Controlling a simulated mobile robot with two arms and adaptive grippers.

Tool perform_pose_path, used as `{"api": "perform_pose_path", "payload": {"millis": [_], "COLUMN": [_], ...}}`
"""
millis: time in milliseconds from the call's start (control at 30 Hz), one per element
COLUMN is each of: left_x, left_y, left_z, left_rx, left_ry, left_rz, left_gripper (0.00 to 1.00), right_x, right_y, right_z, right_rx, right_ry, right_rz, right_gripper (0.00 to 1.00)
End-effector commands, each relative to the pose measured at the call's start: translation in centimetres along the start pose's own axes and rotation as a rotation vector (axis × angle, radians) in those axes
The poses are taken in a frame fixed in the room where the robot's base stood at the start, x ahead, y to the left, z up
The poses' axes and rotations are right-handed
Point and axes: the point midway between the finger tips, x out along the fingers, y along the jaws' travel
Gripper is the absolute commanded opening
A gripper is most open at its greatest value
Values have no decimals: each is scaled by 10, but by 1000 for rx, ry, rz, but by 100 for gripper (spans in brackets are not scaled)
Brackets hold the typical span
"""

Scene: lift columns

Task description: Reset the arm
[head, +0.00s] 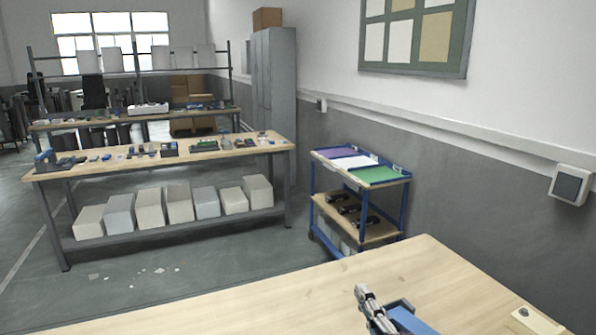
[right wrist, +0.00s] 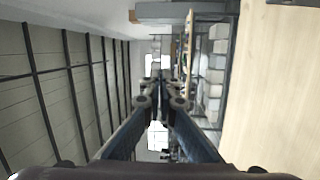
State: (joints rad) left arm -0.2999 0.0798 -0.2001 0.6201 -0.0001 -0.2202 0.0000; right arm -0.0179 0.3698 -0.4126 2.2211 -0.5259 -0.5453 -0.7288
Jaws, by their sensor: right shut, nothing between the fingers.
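My right gripper (head: 363,292) shows at the bottom of the head view, over the near wooden table (head: 260,309). In the right wrist view its two fingers (right wrist: 161,80) run close together, shut with nothing between them. The tabletop lies to the right of the fingers in that view. My left gripper is in neither view.
A blue cart (head: 385,186) stands beyond the table near the wall. A long workbench (head: 225,153) with small parts on top and several pale bins below stands farther left. A small pale block (head: 535,321) lies at the table's right. Most of the visible tabletop is clear.

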Motion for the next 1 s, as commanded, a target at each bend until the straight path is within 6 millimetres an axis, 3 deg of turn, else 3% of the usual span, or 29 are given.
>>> {"api": "perform_pose_path", "payload": {"millis": [33, 100, 167, 300, 500, 733, 1000], "left_x": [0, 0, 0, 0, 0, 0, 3], "left_y": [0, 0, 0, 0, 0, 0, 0], "left_z": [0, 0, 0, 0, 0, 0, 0], "left_rx": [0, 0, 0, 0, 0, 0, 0], "left_ry": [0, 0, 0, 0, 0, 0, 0], "left_rz": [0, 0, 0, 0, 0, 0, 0], "left_gripper": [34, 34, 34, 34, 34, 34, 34], "right_x": [-16, -43, -70, -145, -238, -330, -318], "right_y": [-32, -75, -110, -178, -229, -254, -337], "right_z": [18, 39, 51, 62, 53, 32, 39], "right_rx": [154, 352, 506, 808, 1071, 1256, 1236], "right_ry": [-84, -204, -310, -554, -833, -1112, -1121], "right_rz": [-107, -242, -352, -576, -792, -974, -996], "right_gripper": [0, 0, 0, 0, 0, 0, 0]}}
